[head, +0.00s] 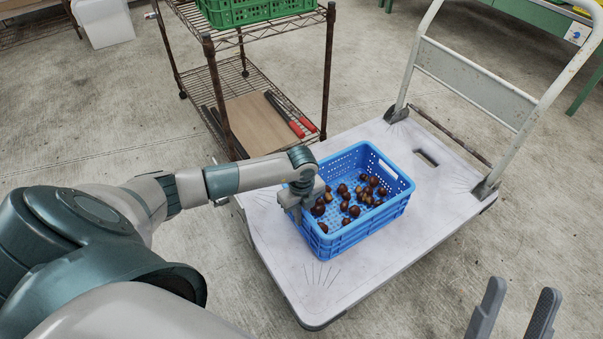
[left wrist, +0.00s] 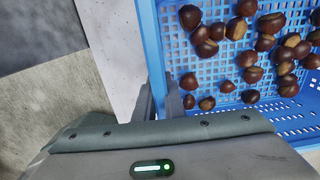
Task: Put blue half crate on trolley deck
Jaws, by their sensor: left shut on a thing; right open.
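The blue half crate (head: 362,232) holds several brown chestnuts and appears upright over the middle of the trolley deck (head: 330,287). I cannot tell for sure whether its base touches the deck. My left gripper (head: 303,203) is shut on the crate's near-left wall. In the left wrist view the fingers (left wrist: 160,98) straddle the blue crate wall (left wrist: 153,45), with the chestnuts to the right. The pale deck (left wrist: 112,40) shows to the left. My right gripper (head: 513,312) is open and empty at the lower right of the head view, apart from the trolley.
The trolley's grey push handle (head: 480,85) rises at the far right. A wire rack (head: 207,45) behind holds a green crate (head: 250,10), and a board (head: 258,123) and red-handled tool (head: 297,129) on its lower shelf. Bare deck lies around the blue crate.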

